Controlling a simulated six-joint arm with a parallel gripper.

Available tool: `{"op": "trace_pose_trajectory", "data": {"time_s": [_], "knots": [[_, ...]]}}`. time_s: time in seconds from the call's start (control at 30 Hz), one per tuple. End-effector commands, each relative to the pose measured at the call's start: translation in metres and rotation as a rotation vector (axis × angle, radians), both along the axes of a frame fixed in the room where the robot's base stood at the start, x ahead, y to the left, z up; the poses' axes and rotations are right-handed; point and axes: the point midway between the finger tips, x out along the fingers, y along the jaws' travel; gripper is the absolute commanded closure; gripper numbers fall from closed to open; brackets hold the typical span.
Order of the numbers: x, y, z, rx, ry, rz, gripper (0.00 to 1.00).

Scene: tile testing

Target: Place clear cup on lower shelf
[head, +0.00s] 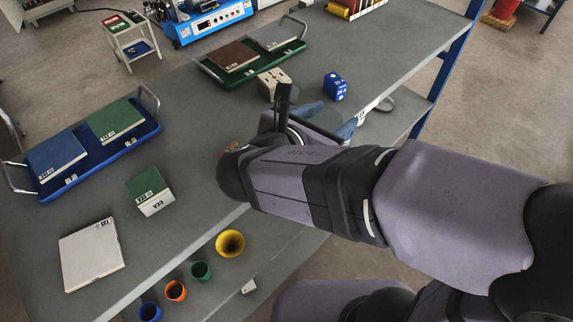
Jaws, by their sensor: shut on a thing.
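My gripper (335,122) is over the right part of the grey table top, largely hidden behind my own wrist and forearm. The lower shelf (285,245) shows beyond the table's front edge, below the top. On it stand a yellow cup (230,243), a green cup (201,271), an orange cup (176,291) and a blue cup (150,312) in a slanting row.
A small white label block (249,286) is by the lower shelf's edge. On the table top (195,200) are a blue tray (42,190) and a green tray (211,72) with tiles, a white tile (90,256), a green-topped block (148,190) and blue dice (335,86).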

Motion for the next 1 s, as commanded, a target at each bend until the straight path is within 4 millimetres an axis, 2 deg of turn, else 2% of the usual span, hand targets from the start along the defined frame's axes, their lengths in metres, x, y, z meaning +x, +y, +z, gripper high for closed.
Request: {"op": "trace_pose_trajectory", "data": {"time_s": [0.03,0.23,0.33,0.47,0.63,1.0], "knots": [[-0.012,-0.014,-0.017,0.004,-0.004,-0.035,0.72],[-0.054,-0.058,-0.038,0.003,-0.003,-0.176,0.72],[-0.065,-0.067,-0.053,-0.012,-0.002,-0.231,0.72],[-0.071,-0.071,-0.082,-0.014,-0.001,-0.236,0.72],[-0.064,-0.061,-0.133,-0.008,0.004,-0.17,0.72],[-0.047,-0.01,-0.252,-0.01,0.004,-0.078,0.72]]}}
